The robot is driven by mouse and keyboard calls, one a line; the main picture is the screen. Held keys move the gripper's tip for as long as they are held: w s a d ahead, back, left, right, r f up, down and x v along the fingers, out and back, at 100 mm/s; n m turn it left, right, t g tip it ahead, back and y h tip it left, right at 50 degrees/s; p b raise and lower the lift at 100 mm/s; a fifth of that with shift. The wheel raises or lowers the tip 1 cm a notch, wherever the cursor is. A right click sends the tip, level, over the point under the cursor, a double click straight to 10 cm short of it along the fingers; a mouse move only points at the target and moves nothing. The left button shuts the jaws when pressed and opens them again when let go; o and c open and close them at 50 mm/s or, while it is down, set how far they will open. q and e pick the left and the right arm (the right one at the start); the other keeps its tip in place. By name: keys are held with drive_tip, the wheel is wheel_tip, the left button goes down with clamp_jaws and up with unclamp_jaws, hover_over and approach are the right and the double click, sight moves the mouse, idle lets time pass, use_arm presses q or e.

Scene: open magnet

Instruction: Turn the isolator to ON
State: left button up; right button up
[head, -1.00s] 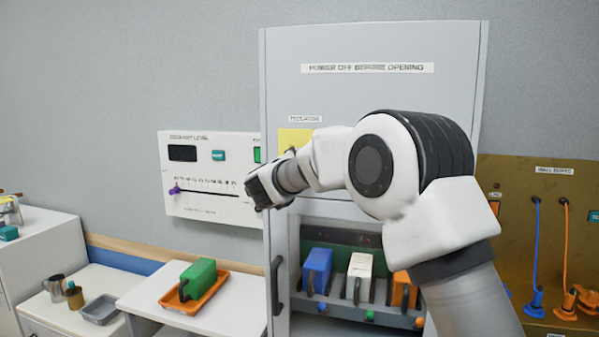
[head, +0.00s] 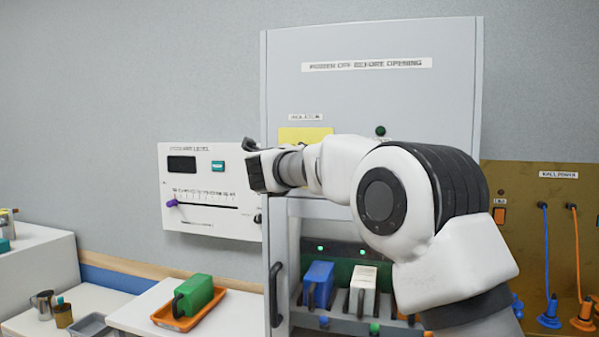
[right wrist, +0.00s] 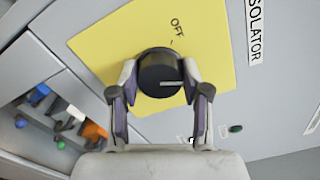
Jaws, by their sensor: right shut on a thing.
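The isolator's dark round knob (right wrist: 160,73) sits on a yellow plate (right wrist: 105,45) in the right wrist view. My right gripper (right wrist: 160,82) is shut on this knob, one finger on each side. The knob's white mark points to the right in that view, toward the ISOLATOR label (right wrist: 256,30) and away from the OFF lettering (right wrist: 177,27). No ON lettering is visible. In the head view my right gripper (head: 258,168) is in front of the cabinet's left edge, below the yellow plate (head: 303,136); the knob is hidden there. My left gripper is out of view.
The grey cabinet (head: 370,95) has a dark green lamp (head: 380,131) and a lower bay with blue (head: 318,280) and white (head: 363,282) modules. A slider panel (head: 200,215) is left of it. A green module (head: 196,294) lies on an orange tray (head: 160,318).

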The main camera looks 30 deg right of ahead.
drive_tip(key=shift+f+m+b, duration=0.1)
drive_tip(key=shift+m+b, duration=1.3)
drive_tip(key=shift+m, duration=0.8)
drive_tip(key=o, duration=1.1)
drive_tip(key=shift+d, duration=0.15)
drive_tip(key=shift+o, duration=0.2)
drive_tip(key=shift+s, duration=0.1)
drive_tip(key=v, duration=1.2)
drive_tip(key=shift+d, duration=0.1)
